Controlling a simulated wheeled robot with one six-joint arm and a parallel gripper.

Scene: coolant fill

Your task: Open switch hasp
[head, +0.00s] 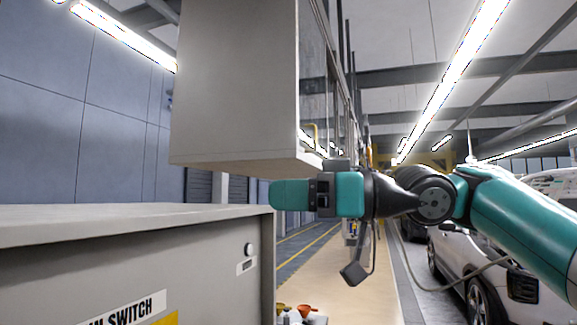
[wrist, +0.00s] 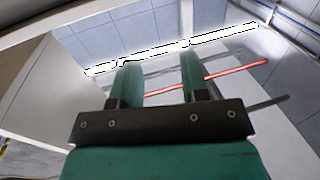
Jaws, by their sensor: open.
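A grey cabinet (head: 180,270) labelled with a partly cut-off "SWITCH" sign (head: 122,308) stands at the lower left of the head view. A small round fitting (head: 249,250) sits on its front near the right edge, above a small plate. I cannot make out a hasp in either view. My gripper (head: 274,193) is above and near the cabinet's right top corner in the head view, pointing left. In the wrist view my gripper (wrist: 156,60) shows two teal fingers apart with nothing between them.
A large pale box-like cabinet (head: 235,90) hangs above my gripper in the head view. Small orange and red items (head: 306,308) lie low beside the grey cabinet. A white car (head: 470,260) stands at the right. The floor aisle between is clear.

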